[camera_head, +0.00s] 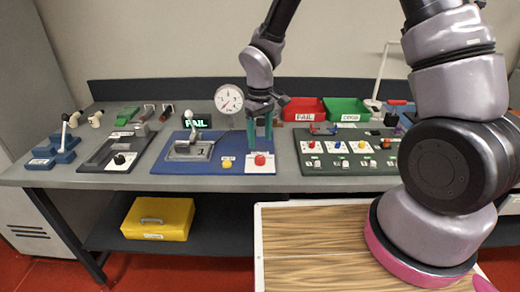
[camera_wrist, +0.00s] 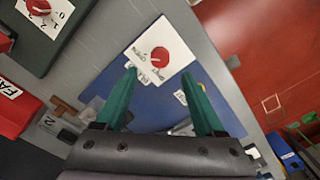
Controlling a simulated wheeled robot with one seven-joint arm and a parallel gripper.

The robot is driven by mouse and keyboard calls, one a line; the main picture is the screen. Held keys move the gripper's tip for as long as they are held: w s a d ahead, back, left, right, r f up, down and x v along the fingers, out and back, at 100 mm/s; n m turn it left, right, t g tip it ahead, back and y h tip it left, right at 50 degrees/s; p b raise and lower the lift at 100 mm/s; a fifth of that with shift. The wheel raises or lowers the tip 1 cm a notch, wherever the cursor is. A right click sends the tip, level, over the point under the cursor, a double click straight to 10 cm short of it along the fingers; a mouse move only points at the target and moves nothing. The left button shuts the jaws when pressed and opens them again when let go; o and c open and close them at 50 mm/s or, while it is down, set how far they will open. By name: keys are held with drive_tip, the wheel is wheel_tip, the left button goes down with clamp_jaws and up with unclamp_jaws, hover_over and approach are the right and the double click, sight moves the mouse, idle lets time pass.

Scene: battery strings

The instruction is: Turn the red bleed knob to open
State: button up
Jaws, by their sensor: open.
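The red bleed knob (camera_head: 260,160) is a round knob on a white plate at the front right of the blue board (camera_head: 178,167). In the wrist view the red knob (camera_wrist: 159,54) sits on its white plate (camera_wrist: 175,46), with small lettering around it too blurred to read surely. My gripper (camera_head: 261,148) has teal fingers pointing down over the plate, above and slightly behind the knob. In the wrist view my gripper (camera_wrist: 159,75) is open and empty. The knob shows beyond the fingertips, roughly centred between them, with no visible contact.
A yellow knob (camera_head: 227,163) and a lever unit (camera_head: 190,148) share the blue board. A green switch panel (camera_head: 345,160) lies to the right, with red (camera_head: 304,109) and green (camera_head: 346,109) bins behind.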

drive_tip(key=shift+r, duration=2.1)
drive_tip(key=s+d+r+m+t, duration=0.1)
drive_tip(key=d+r+m+t, duration=0.15)
drive_tip(key=d+r, duration=0.55)
drive_tip(key=s+d+r+m+t, duration=0.1)
drive_tip(key=d+r+m, duration=0.4)
drive_tip(key=r, duration=0.6)
drive_tip(key=s+d+r+m+t+y, duration=0.2)
drive_tip(key=s+d+r+m, duration=0.3)
drive_tip(key=s+d+r, duration=0.4)
drive_tip(key=shift+s+d+r+t, duration=0.4)
drive_tip(key=shift+s+t, duration=0.45)
drive_tip(key=shift+s, duration=0.1)
